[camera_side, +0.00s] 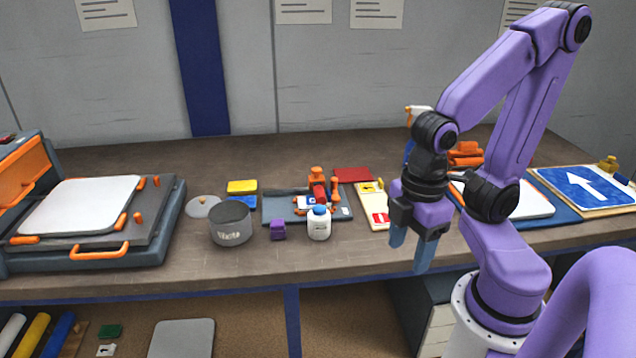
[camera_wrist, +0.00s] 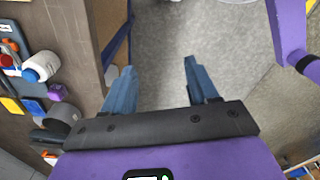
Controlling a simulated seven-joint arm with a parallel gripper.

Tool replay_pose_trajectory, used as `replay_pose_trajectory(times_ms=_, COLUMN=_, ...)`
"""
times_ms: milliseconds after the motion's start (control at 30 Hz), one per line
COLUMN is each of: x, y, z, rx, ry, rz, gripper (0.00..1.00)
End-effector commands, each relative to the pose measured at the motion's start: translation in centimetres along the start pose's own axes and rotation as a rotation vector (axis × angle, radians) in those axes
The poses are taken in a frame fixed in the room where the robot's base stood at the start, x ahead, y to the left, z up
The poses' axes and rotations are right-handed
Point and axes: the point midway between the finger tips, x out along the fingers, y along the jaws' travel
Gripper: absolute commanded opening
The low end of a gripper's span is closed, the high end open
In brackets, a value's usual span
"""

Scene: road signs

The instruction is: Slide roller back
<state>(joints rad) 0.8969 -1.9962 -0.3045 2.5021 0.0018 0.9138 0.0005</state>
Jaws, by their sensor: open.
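My gripper (camera_side: 410,247) hangs with its blue fingers pointing down at the bench's front edge, right of the middle. Its fingers are apart and empty; in the wrist view, only grey floor shows between them (camera_wrist: 158,70). A flat press (camera_side: 85,215) with a white plate, orange handles and pegs stands at the far left, well away from my gripper. An orange-fronted housing (camera_side: 22,175) rises at its left end and is cut off by the picture's edge. I cannot tell for certain which part is the roller.
On the bench (camera_side: 330,258) stand a grey pot (camera_side: 231,224), a purple block (camera_side: 278,230), a white bottle (camera_side: 319,225) and a small orange device (camera_side: 318,188). A blue arrow sign (camera_side: 585,187) lies at the right. The strip before the press and pot is clear.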

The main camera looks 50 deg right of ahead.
Motion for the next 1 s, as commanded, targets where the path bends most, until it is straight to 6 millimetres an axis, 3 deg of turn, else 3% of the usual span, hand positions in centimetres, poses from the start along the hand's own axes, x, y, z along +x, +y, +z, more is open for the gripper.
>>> replay_pose_trajectory(times_ms=333, x=-0.1, y=0.1, z=-0.1, rx=0.005, ry=0.000, rz=0.000, gripper=0.59)
replay_pose_trajectory(times_ms=467, x=-0.8, y=1.2, z=-1.7, rx=0.049, ry=0.000, rz=0.002, gripper=0.59)
replay_pose_trajectory(times_ms=667, x=-3.0, y=6.5, z=-6.3, rx=0.210, ry=-0.005, rz=0.007, gripper=0.59)
replay_pose_trajectory(times_ms=800, x=-4.4, y=11.7, z=-9.0, rx=0.334, ry=-0.010, rz=0.010, gripper=0.59)
replay_pose_trajectory(times_ms=1000, x=-6.1, y=20.1, z=-10.6, rx=0.510, ry=-0.015, rz=0.014, gripper=0.59)
